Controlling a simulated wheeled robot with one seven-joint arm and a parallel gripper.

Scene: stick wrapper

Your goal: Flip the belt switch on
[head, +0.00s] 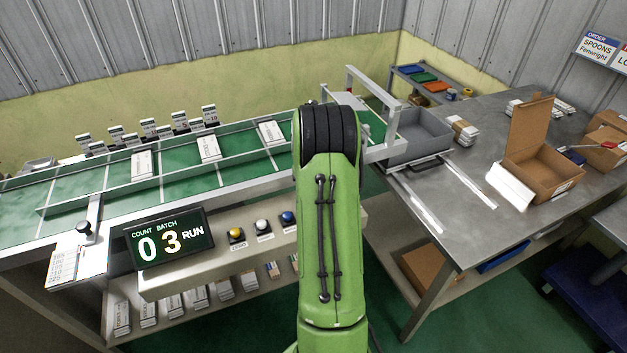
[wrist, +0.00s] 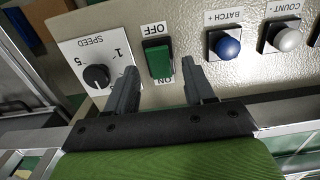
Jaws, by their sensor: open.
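The belt switch (wrist: 158,60) is a green rocker in a dark frame on the speckled panel in the wrist view. The OFF label (wrist: 154,29) is above it and the ON label (wrist: 167,91) below it, both upside down. I cannot tell for sure which end is pressed in. My gripper (wrist: 158,70) is open and empty, with one finger to each side of the switch; contact cannot be made out. In the head view my arm hides the gripper and the switch.
A speed knob (wrist: 96,77) is left of the switch; blue (wrist: 228,46) and white (wrist: 288,39) buttons are to its right. In the head view, the display (head: 169,240) reads 0, 3, RUN. The green belt (head: 180,152) carries white packets. A grey bin (head: 418,135) stands at its end.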

